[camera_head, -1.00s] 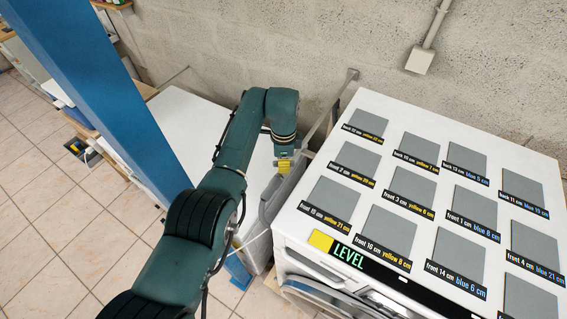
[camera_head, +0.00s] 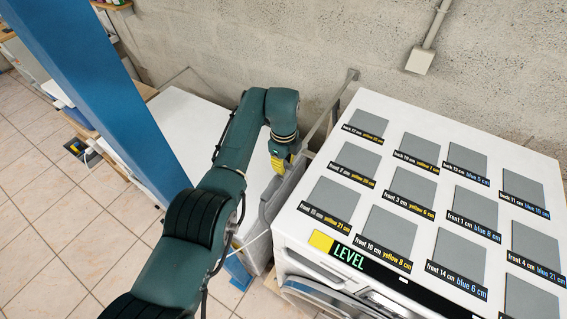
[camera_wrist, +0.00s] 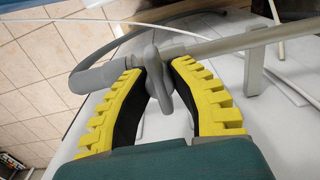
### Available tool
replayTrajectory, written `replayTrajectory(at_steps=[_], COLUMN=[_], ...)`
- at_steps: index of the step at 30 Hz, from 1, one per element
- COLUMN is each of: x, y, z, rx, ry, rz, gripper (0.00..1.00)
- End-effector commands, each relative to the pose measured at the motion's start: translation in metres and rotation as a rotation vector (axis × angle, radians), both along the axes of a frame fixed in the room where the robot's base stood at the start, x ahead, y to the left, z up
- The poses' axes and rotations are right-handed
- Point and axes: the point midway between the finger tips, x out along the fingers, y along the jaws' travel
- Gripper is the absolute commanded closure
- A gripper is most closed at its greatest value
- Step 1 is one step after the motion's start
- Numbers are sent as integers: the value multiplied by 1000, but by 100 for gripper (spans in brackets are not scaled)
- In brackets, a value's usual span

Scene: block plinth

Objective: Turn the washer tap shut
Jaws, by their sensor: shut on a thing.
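The washer tap shows in the wrist view as a grey fitting on a pipe, with a flat grey handle (camera_wrist: 159,82) standing between my fingers. My gripper (camera_wrist: 162,68) has yellow ribbed fingers with black inner pads, and they are closed around the handle from both sides. A rounded grey hose end (camera_wrist: 97,77) leads off to the left of the tap. In the head view my gripper (camera_head: 280,160) points down in the gap beside the white washer (camera_head: 300,240), and the tap's handle is hidden there.
The washer's top carries several grey labelled squares. A grey hose (camera_head: 272,205) hangs by its left side. Another white surface (camera_head: 195,125) lies left of my gripper. The concrete wall (camera_head: 250,40) is close behind.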

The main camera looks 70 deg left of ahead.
Motion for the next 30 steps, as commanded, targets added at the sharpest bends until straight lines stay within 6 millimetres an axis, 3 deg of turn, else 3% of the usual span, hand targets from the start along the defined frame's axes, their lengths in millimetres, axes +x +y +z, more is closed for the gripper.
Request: replayTrajectory(at_steps=[11,12,16,25,30], x=[1,1,1,0,1], y=[-1,-1,-1,0,1], z=[0,0,0,2,25], rx=[-2,-2,-2,-1,4], ry=[0,0,0,-1,-3], rz=[-6,-6,-5,-3,-3], gripper=[100,70,47,47,47])
